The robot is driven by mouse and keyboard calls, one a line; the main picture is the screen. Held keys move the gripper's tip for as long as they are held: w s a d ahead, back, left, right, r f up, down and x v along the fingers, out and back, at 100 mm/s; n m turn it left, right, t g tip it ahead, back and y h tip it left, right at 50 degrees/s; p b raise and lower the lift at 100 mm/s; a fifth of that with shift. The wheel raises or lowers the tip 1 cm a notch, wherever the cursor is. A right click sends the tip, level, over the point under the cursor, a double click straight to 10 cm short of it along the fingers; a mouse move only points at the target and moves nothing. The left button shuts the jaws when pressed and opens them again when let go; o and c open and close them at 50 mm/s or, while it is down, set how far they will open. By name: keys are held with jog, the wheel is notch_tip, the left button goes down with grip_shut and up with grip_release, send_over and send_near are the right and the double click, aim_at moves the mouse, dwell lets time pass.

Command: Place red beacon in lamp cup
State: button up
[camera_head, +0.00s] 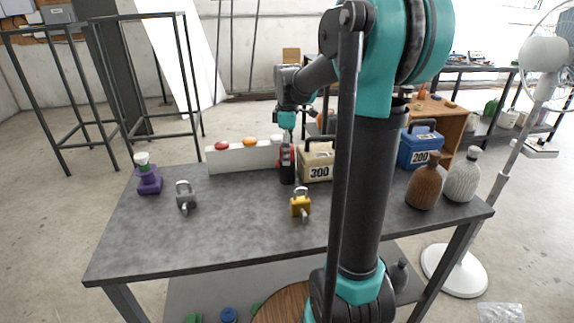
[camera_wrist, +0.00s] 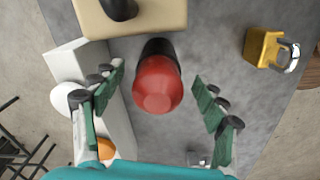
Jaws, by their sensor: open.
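The red beacon (camera_wrist: 158,86) has a rounded red top and a dark base. In the wrist view it stands between the two green-padded fingers of my gripper (camera_wrist: 159,84), with a visible gap to each finger. In the head view my gripper (camera_head: 287,152) is over the table in front of the long white box, with the beacon largely hidden there. My gripper is open. I cannot tell for sure which thing is the lamp cup; a purple holder (camera_head: 149,183) with a green and white top stands at the table's left end.
The white box (camera_head: 245,160) with red, orange and white domes stands behind. A beige 300 weight (camera_head: 317,164) is beside my gripper. Grey (camera_head: 186,196) and yellow (camera_head: 300,204) padlocks stand in front. A blue 200 weight (camera_head: 420,148) and two bottles stand right. The table's front left is clear.

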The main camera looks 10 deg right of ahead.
aim_at(286, 173)
notch_tip(286, 173, down, 4)
jog(key=shift+w+f, duration=0.1)
jog(key=shift+c, duration=0.3)
jog(key=c, duration=1.4)
